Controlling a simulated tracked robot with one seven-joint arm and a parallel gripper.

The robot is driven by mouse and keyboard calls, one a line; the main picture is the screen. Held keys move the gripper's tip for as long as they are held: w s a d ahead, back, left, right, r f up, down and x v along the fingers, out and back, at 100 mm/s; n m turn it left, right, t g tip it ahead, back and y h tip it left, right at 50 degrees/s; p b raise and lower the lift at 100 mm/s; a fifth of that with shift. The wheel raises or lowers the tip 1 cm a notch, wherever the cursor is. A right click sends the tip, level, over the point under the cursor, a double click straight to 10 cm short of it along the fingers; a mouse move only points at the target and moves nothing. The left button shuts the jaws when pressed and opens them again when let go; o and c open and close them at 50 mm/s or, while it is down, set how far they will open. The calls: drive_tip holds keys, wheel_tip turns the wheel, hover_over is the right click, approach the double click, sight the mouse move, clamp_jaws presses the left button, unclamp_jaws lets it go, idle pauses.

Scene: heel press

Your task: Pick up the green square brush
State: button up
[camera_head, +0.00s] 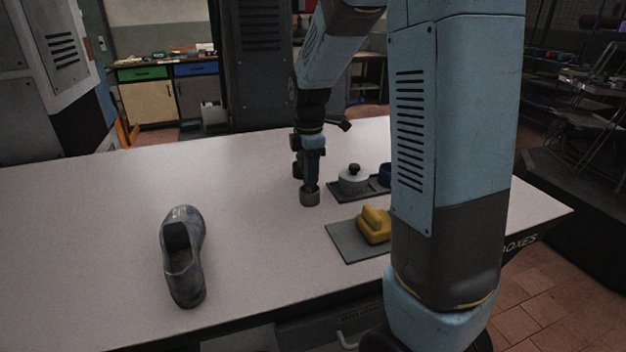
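I see no green square brush in the head view; part of the table is hidden behind my large blue arm link. My gripper (309,180) points down over the middle of the table. Its fingertips are at a small grey round piece (310,198), and I cannot tell whether they hold it or are only in front of or above it. A yellow block-shaped thing with a raised handle (373,226) sits on a dark grey mat (350,246) to the right of the gripper, partly hidden by my arm.
A grey-blue shoe (183,258) lies on the pale table (85,235) at the left. A lidded pot (354,179) and a blue round container (385,174) stand on a dark tray (342,192) right of the gripper. The table's far left is clear.

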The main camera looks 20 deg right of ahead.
drive_tip(key=c, duration=0.6)
drive_tip(key=shift+c, duration=0.2)
